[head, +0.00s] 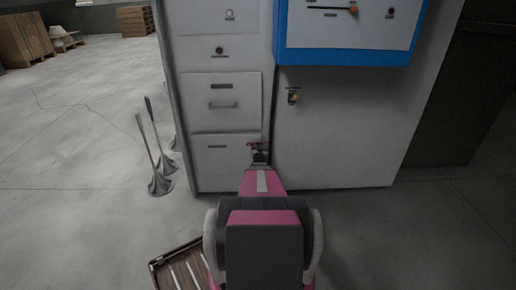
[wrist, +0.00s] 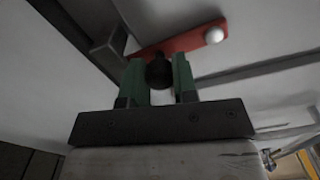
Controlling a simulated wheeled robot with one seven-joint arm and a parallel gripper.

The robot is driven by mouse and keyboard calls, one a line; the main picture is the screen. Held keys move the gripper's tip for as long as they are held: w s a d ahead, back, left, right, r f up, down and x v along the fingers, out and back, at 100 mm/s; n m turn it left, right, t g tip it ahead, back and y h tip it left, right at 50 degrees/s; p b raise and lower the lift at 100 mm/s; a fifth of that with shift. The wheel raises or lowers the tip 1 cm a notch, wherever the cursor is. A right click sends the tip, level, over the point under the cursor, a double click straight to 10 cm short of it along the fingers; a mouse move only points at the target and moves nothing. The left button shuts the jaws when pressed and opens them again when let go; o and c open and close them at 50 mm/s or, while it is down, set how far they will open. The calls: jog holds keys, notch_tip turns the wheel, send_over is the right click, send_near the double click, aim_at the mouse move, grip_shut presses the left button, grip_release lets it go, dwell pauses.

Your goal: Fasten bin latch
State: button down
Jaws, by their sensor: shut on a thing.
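The bin latch (wrist: 200,40) is a red bar with a white ball at its right end, seen close up in the wrist view. It lies slightly tilted across the pale cabinet front. My gripper (wrist: 160,77) has its green fingers closed on a dark round knob (wrist: 159,72) at the bar. In the head view my gripper (head: 259,155) is at the right edge of the lower-left bin front (head: 222,165). The latch is small there and partly hidden by my gripper.
A drawer with a bar handle (head: 223,104) is above the bin front. A blue-framed panel (head: 345,58) juts out at upper right, with a small yellow-and-dark fitting (head: 293,97) below it. A slatted wooden item (head: 180,268) lies near my base.

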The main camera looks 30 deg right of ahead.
jog(key=shift+f+m, duration=0.25)
jog(key=shift+m, duration=0.25)
jog(key=c, duration=0.9)
grip_release()
jog(key=shift+r, duration=0.1)
